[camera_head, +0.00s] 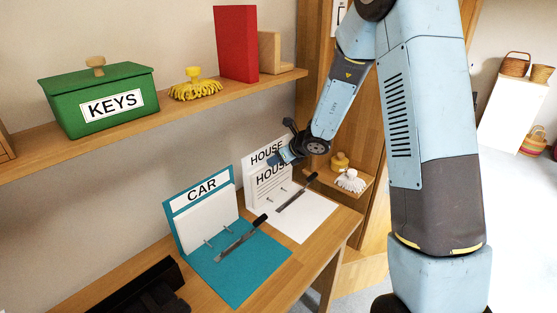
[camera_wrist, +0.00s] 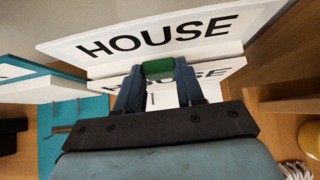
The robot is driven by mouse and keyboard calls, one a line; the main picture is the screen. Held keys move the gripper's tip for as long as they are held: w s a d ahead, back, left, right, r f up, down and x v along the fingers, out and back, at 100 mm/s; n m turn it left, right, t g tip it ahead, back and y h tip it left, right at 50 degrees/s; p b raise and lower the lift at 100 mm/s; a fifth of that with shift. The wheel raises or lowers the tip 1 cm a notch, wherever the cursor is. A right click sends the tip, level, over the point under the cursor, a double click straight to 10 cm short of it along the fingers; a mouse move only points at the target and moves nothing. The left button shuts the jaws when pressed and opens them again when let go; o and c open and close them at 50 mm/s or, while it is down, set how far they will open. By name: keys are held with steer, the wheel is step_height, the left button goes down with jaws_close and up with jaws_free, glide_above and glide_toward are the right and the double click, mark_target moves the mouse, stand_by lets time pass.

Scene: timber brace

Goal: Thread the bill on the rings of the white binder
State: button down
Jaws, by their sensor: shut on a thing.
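The white binder (camera_head: 304,222) stands open on the desk, its upright back labelled HOUSE (camera_wrist: 120,42) and its lower cover flat. A black-handled bar (camera_head: 296,192) lies across the lower cover, near small metal rings (camera_head: 284,188). The bill, a white sheet also headed HOUSE (camera_head: 268,181), is upright just in front of the binder's back. My gripper (camera_head: 287,157) is at its top edge, shut on a green tab (camera_wrist: 158,67) there. In the wrist view the gripper hides much of the bill (camera_wrist: 222,76) and most of the rings. I cannot tell whether the rings pass through it.
A teal binder labelled CAR (camera_head: 240,268) stands open to the left, close by. A shelf (camera_head: 150,118) above holds a green KEYS box (camera_head: 100,100), a yellow brush (camera_head: 195,87) and a red book (camera_head: 236,45). A low shelf with brushes (camera_head: 350,181) is at right.

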steer(key=shift+c, duration=0.7)
jaws_free()
steer(key=shift+r, duration=0.1)
step_height(320, 180, up, 8)
stand_by(1.2)
